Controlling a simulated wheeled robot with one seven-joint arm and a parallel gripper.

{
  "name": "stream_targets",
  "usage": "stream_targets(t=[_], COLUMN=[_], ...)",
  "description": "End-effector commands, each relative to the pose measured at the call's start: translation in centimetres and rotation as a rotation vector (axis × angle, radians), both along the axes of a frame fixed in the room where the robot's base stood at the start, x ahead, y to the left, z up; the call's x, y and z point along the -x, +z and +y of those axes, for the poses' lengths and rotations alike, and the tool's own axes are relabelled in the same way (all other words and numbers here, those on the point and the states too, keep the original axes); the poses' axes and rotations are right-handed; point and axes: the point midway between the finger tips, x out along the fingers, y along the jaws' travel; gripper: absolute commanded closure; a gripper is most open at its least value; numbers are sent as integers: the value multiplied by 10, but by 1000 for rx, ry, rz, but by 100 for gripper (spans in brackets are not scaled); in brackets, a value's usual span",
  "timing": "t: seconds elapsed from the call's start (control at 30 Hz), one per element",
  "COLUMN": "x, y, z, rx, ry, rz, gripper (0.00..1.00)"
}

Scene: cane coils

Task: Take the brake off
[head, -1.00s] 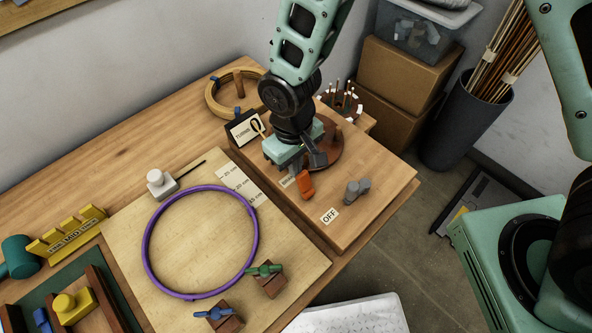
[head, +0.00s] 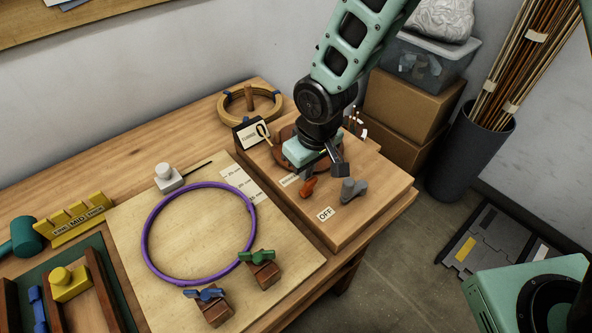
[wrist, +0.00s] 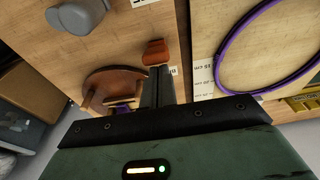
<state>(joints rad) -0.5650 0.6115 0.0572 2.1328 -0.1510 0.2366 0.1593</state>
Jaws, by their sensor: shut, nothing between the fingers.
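The small orange lever (head: 308,188) stands on top of the wooden box, between a partly covered label (head: 289,180) and the OFF label (head: 325,213). It also shows in the wrist view (wrist: 155,52), just past my fingertips. My gripper (wrist: 160,70) points down at the box and is shut and empty, with its tips right beside the lever. I cannot tell whether they touch it. In the head view my gripper (head: 308,173) partly hides a round brown wooden disc (wrist: 115,85) behind it.
A grey knob (head: 352,190) stands on the box, right of the lever. A small sign (head: 251,134) stands at the box's back left. A purple ring (head: 147,223) lies on the board at left, near two clamps with green (head: 257,256) and blue (head: 204,294) handles. The box's front right is clear.

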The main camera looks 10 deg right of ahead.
Motion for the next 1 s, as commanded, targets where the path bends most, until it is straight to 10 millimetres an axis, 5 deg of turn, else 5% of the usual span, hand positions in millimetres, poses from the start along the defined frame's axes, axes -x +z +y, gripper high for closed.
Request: stream_targets(t=[1.0], x=[17], y=[-8], z=[-10], rx=[10], ry=[2], rz=[14], gripper=[100])
